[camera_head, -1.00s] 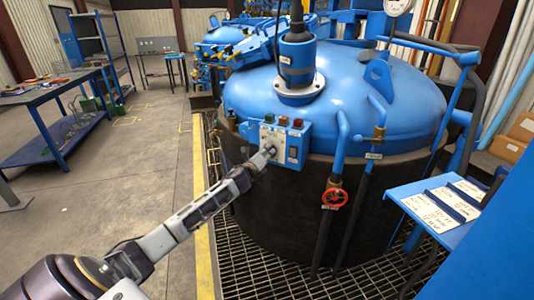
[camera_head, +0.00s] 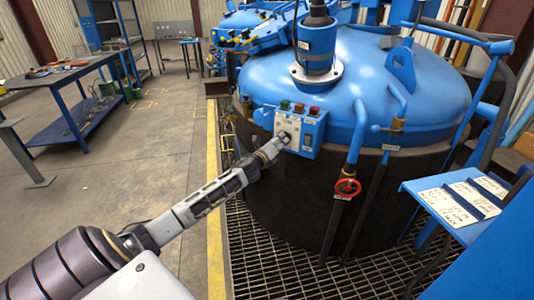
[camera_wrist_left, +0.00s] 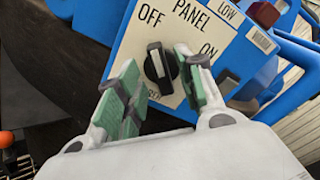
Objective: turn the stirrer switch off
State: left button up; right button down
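The stirrer switch is a black rotary knob (camera_wrist_left: 160,67) on a white panel plate (camera_wrist_left: 185,35) marked OFF and ON. The white line on its grip runs up toward the OFF side. The label under the knob is partly hidden by my gripper. In the head view, the control box (camera_head: 309,138) is on the near side of the blue tank, with the knob (camera_head: 283,138) at its lower left. My left gripper (camera_head: 275,147) is in front of the knob. In the wrist view, its green-padded fingers (camera_wrist_left: 160,88) are open on either side of the knob; contact cannot be told.
Indicator lamps (camera_head: 299,107) top the box, and a rocker switch (camera_head: 307,141) is at its right. A red valve wheel (camera_head: 347,188) and pipes stand to the right. A sloped blue desk (camera_head: 450,188) is at far right. Open floor (camera_head: 110,190) is at left.

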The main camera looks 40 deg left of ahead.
pick_arm(q)
jog(key=s, duration=0.9)
jog(key=shift+s+d, duration=0.3)
jog(key=shift+d, duration=0.1)
dwell(0.4)
jog(key=shift+f, duration=0.1)
dwell(0.4)
